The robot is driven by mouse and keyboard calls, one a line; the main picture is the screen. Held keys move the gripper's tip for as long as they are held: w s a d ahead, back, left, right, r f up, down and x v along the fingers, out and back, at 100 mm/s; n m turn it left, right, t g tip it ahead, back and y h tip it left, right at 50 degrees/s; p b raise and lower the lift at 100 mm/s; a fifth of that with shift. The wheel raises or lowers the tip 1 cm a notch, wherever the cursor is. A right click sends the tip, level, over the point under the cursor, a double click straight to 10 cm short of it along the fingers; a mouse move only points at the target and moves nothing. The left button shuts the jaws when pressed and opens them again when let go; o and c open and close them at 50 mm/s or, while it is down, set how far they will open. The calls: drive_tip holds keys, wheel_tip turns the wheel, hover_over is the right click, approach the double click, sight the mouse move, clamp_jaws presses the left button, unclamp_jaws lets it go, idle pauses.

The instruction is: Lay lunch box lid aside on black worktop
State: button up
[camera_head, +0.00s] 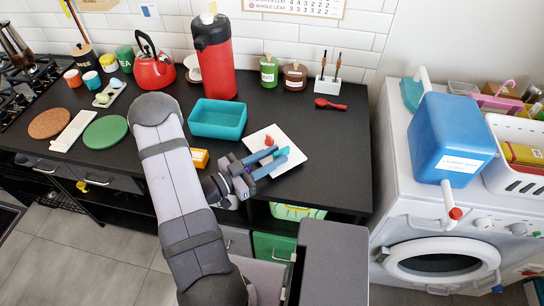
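An open teal box (218,119), apparently the lunch box, stands on the black worktop (330,150) with its inside showing. A flat white square piece (292,166) lies to its right, near the worktop's front edge; I cannot tell whether it is the lid. No teal lid shows clearly. My gripper (275,149) is over the white square, its two blue-grey fingers spread apart. A red patch and a teal patch show at the finger ends; whether they are fingertips or small objects is unclear. Nothing is visibly held between the fingers.
An orange packet (199,158) lies in front of the teal box. A red canister (214,62), red kettle (153,68), jars and a red spoon (331,104) stand or lie behind. Round mats (105,131) are at left. Worktop right of the white square is clear.

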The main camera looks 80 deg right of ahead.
drive_tip(key=shift+r, duration=0.1)
drive_tip(key=shift+r+p, duration=0.5)
drive_tip(key=shift+r, duration=0.05)
drive_tip(key=b+v, duration=0.2)
drive_tip(key=v, duration=0.8)
drive_tip(key=shift+w+a+b, duration=0.2)
drive_tip(key=shift+w+b, duration=0.1)
drive_tip(key=shift+w, duration=0.05)
drive_tip(key=shift+o, duration=0.4)
drive_tip(key=shift+w+a, duration=0.4)
drive_tip(key=shift+a, duration=0.05)
drive_tip(key=f+b, duration=0.1)
drive_tip(key=b, duration=0.1)
drive_tip(key=s+f+b, duration=0.1)
drive_tip(key=b, duration=0.1)
drive_tip(key=shift+d, duration=0.35)
drive_tip(key=shift+d+r, duration=0.1)
drive_tip(key=shift+r, duration=0.1)
drive_tip(key=shift+s+d, duration=0.2)
drive_tip(key=shift+s, duration=0.05)
drive_tip(key=shift+p+x, duration=0.7)
drive_tip(key=shift+x, duration=2.3)
